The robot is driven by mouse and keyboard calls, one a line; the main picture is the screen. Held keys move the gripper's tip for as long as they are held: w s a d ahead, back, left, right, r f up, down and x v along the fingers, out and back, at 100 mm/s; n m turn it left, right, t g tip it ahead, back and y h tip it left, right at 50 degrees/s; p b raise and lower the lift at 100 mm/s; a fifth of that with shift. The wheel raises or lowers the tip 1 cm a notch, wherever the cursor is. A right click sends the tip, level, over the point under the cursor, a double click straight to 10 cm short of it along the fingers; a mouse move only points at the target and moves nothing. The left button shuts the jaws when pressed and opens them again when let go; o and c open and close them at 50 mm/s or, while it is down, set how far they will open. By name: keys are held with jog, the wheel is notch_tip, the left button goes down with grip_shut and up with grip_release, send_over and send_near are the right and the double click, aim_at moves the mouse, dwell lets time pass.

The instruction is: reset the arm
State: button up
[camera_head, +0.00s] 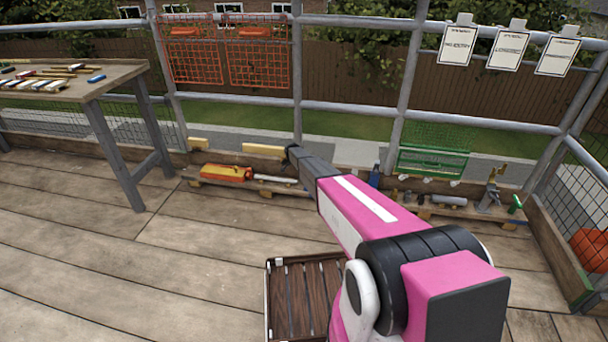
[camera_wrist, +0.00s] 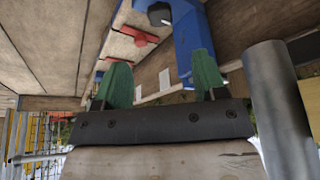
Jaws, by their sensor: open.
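My arm (camera_head: 362,208), pink and white with black joints, reaches away from me toward the back edge of the wooden deck in the head view. Its far end is low, near the back railing, and my gripper is hidden there. In the wrist view, my gripper (camera_wrist: 161,75) shows two green fingertips set well apart on a dark bar. They are open, with nothing clearly held between them. A blue object (camera_wrist: 187,45) shows beyond and partly between the fingers. I cannot tell whether they touch it.
A workbench (camera_head: 70,88) with tools stands at left. A low pallet (camera_head: 250,187) with an orange item lies along the back edge. A green basket (camera_head: 433,162) and red mesh panels (camera_head: 258,60) are by the railing. A slatted crate (camera_head: 267,300) sits beside my arm. The left deck is clear.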

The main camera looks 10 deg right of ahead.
dwell(0.3)
jog(key=s+d+r+n+y, duration=0.1)
jog(key=s+r+n, duration=0.3)
jog(key=s+r, duration=0.6)
jog(key=s+d+r+n+g+y, duration=0.1)
jog(key=s+r+n, duration=0.3)
jog(key=s, duration=2.3)
jog(key=s+d+r+n+g+y, duration=0.1)
jog(key=s+r+n, duration=0.3)
jog(key=s+r, duration=1.2)
jog(key=s+d+y, duration=0.1)
jog(key=s, duration=0.2)
jog(key=shift+r+n, duration=0.35)
jog(key=shift+n, duration=0.05)
jog(key=shift+c, duration=0.4)
